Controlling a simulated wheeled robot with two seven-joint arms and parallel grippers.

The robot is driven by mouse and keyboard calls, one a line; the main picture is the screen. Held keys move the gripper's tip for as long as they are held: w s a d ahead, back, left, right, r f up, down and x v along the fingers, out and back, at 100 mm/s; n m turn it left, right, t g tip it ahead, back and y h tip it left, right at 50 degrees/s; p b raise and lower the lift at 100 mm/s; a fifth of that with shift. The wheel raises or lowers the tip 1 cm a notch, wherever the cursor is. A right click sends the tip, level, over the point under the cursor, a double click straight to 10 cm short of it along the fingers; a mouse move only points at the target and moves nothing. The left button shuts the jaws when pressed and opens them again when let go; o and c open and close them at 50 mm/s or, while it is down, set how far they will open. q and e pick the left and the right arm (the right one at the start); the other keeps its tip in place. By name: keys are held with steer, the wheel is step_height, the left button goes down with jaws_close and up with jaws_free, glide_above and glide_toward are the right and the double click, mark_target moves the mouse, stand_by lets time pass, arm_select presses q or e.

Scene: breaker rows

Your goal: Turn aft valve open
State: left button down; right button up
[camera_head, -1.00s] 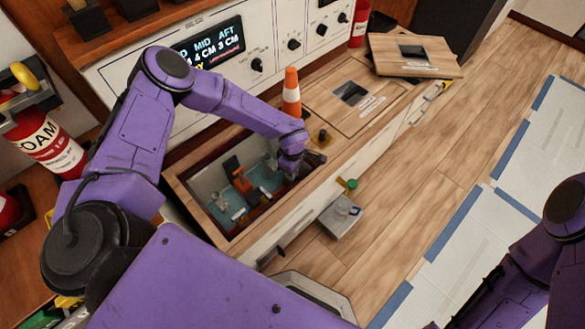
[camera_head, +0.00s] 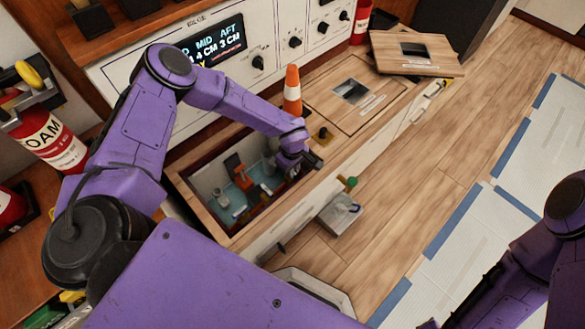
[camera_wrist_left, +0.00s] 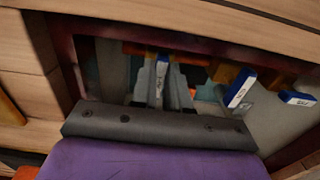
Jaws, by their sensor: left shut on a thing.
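The open floor hatch (camera_head: 187,190) in the head view shows a recess with valves and pipework. My left gripper (camera_head: 296,172) reaches down into its right end. In the left wrist view, my left gripper (camera_wrist_left: 160,92) is shut on a blue valve handle (camera_wrist_left: 162,70) with a white label. The label is too small to read, so I cannot tell whether this is the aft valve. A second blue handle (camera_wrist_left: 241,88) and a third blue handle (camera_wrist_left: 297,97) stand to the right, apart from the fingers. My right gripper is out of view; only its arm shows.
An orange cone (camera_head: 292,90) stands behind my left wrist. A panel display (camera_head: 212,45) shows MID and AFT readings. A grey box (camera_head: 338,215) lies in front of the hatch. A loose wooden cover (camera_head: 440,60) lies at the back right.

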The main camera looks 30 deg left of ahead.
arm_select(q)
steer(key=c, duration=1.1)
jaws_free()
step_height(320, 180, up, 10)
steer(key=shift+r+p, duration=0.25)
steer(key=shift+p, duration=0.95)
